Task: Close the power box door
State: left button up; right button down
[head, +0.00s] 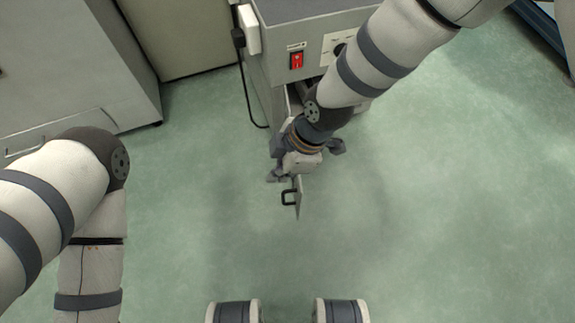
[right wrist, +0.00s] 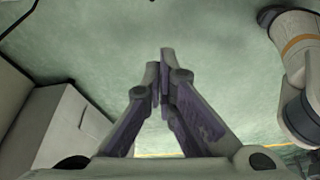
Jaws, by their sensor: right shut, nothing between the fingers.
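The power box (head: 272,60) is a grey cabinet at the top middle of the head view, with a red switch on its front. My left gripper is out of view.
A large grey cabinet (head: 70,65) stands at the left. A black cable (head: 246,95) hangs down the power box's left side. The green floor (head: 430,190) is clear to the right and in front. My left arm is bent at the left.

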jog(key=b+x, duration=0.2)
jog(key=x, duration=0.4)
jog(key=shift+w+d+r, duration=0.1)
jog(key=shift+d, duration=0.95)
jog(key=shift+w+d+r, duration=0.1)
jog(key=shift+d+r, duration=0.05)
jog(key=shift+d, duration=0.95)
jog(key=shift+d, duration=0.1)
